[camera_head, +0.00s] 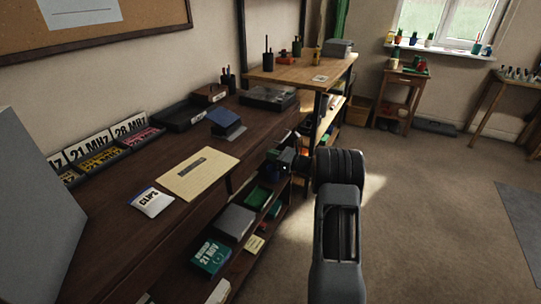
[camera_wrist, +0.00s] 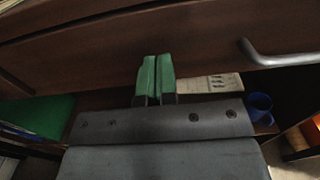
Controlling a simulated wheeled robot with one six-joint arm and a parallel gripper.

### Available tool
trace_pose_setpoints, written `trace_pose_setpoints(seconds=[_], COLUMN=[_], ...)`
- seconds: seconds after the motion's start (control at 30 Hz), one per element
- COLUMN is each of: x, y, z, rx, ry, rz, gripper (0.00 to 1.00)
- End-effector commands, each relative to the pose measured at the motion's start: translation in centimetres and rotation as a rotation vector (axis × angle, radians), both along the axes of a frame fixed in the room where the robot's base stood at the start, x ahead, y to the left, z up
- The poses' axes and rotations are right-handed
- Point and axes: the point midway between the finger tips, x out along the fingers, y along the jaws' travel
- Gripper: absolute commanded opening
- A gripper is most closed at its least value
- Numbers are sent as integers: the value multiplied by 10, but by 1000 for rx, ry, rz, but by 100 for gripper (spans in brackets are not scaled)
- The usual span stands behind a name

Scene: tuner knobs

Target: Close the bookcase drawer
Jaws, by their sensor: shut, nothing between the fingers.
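In the wrist view a dark brown wooden drawer front (camera_wrist: 205,42) spans the upper part. A grey metal bar handle (camera_wrist: 280,57) sits on it at the right. My gripper (camera_wrist: 155,62) has green fingertips pressed together with nothing between them. The tips overlap the drawer front, left of the handle; I cannot tell whether they touch it. How far the drawer stands out cannot be told from this view. In the head view my arm fills the lower right, and I cannot make out the drawer or handle clearly there.
A long dark desk (camera_head: 105,240) carries a clipboard-like yellow sheet (camera_head: 197,174), trays and signs. Below it, open shelves hold a grey box (camera_head: 235,222), a teal box (camera_head: 211,257) and a green tray (camera_head: 257,197). A blue mug (camera_wrist: 260,104) stands below the drawer.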

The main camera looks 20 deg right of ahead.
Motion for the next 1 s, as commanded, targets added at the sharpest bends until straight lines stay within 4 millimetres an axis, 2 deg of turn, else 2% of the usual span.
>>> trace_pose_setpoints(seconds=[0.33, 0.5, 0.7, 0.87, 0.97, 1.0], x=[-54, -75, -88, -91, -90, -92], y=[-48, -65, -74, -76, -76, -74], z=[0, -1, -1, -1, -4, -11], rx=[1, 2, 1, 0, -38, -88], ry=[5, 4, 5, 3, -11, -5], rz=[-7, -8, -4, -2, -6, 7], gripper=[0, 0, 0, 0, 0, 0])
